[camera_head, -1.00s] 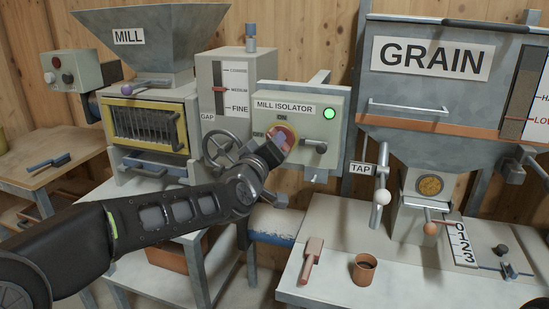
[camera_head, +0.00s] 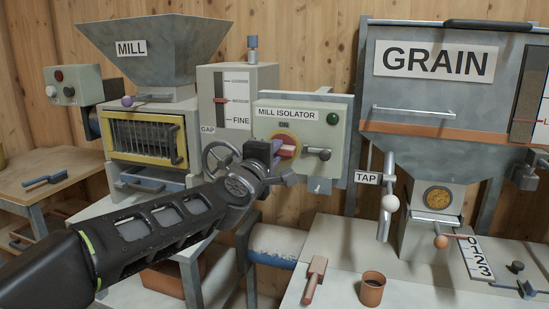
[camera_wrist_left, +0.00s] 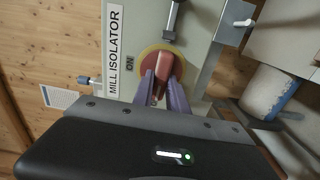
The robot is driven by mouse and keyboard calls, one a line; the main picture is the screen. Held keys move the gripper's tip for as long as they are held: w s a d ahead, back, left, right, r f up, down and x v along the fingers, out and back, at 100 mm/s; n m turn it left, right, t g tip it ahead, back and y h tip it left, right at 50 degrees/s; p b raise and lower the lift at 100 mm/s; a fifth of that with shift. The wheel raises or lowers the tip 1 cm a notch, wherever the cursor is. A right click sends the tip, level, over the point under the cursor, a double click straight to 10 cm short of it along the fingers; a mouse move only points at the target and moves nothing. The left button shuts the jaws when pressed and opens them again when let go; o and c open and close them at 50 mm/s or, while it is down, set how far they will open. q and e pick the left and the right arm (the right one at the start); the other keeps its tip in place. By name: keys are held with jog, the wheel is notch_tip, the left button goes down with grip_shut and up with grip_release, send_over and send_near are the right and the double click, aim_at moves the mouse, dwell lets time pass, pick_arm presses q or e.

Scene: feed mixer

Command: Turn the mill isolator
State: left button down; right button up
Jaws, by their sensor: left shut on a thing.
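The mill isolator (camera_head: 335,172) is a pale grey-green box with a label, an "ON" mark and a red knob (camera_head: 289,147) on a yellow disc (camera_head: 283,137). The knob's bar lies roughly level in the head view. My left gripper (camera_head: 277,150) is shut on the knob and hides part of it. In the left wrist view the purple fingers (camera_wrist_left: 163,92) lie on both sides of the red knob (camera_wrist_left: 164,64). The round lamp (camera_head: 333,118) at the box's upper right is dark green. My right gripper is out of view.
A lever handle (camera_head: 318,154) sticks out just right of the knob. The gap handwheel (camera_head: 220,158) stands close left of my gripper. The mill hopper (camera_head: 170,50) is at the left, the grain bin (camera_head: 425,90) at the right. A brown cup (camera_head: 372,290) stands on the bench below.

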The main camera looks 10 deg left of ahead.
pick_arm(q)
jog(key=shift+n, duration=0.3)
jog(key=c, duration=1.3)
grip_release()
jog(key=s, duration=0.7)
jog(key=shift+s+a, duration=0.25)
jog(key=shift+s, duration=0.15)
